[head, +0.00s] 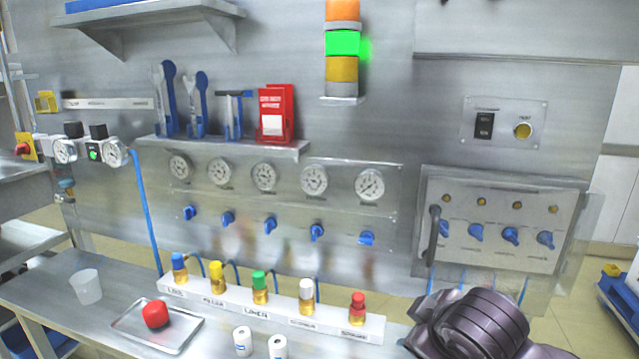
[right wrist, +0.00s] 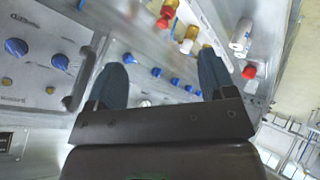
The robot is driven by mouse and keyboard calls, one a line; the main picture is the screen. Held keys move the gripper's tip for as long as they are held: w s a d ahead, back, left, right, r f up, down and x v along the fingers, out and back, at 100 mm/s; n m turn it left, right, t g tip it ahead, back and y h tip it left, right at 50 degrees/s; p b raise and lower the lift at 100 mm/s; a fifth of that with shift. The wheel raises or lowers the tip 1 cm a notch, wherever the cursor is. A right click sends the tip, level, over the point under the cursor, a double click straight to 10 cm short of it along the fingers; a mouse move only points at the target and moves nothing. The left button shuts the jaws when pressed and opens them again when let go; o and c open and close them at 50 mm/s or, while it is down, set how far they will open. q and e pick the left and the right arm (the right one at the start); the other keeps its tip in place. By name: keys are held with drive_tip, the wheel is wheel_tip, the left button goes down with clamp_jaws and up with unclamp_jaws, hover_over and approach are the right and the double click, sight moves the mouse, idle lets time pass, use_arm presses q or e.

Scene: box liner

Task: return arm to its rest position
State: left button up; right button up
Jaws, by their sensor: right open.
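My right arm comes in at the lower right of the head view, with a dark rounded arm part in front of the bench; its fingers do not show there. In the right wrist view my right gripper (right wrist: 165,80) has its two dark blue-grey fingers spread wide apart. Nothing is between the fingers, and the metal panel lies beyond them. My left gripper is not in the head view.
A switch panel (head: 500,190) stands behind my right arm. The bench (head: 60,290) holds a labelled block of coloured fittings (head: 230,300), a tray (head: 185,335) with a red object (head: 155,314), a clear cup (head: 87,287) and two white cylinders (head: 243,340).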

drive_tip(key=s+d+f+m+g+h, duration=0.1)
drive_tip(key=s+d+f+m+g, duration=0.2)
drive_tip(key=s+f, duration=0.45)
drive_tip(key=s+d+f+m+g, duration=0.1)
drive_tip(key=s+d+f+m, duration=0.4)
drive_tip(key=s, duration=0.4)
drive_tip(key=s+d+f+m+g+h, duration=0.15)
drive_tip(key=s+d+f, duration=0.25)
drive_tip(key=s+f, duration=0.4)
drive_tip(key=w+f+t+y, duration=0.1)
drive_tip(key=w+f+t, duration=0.6)
drive_tip(key=f+t, duration=0.1)
drive_tip(key=shift+w+a+f, duration=0.35)
drive_tip(key=shift+f, duration=0.5)
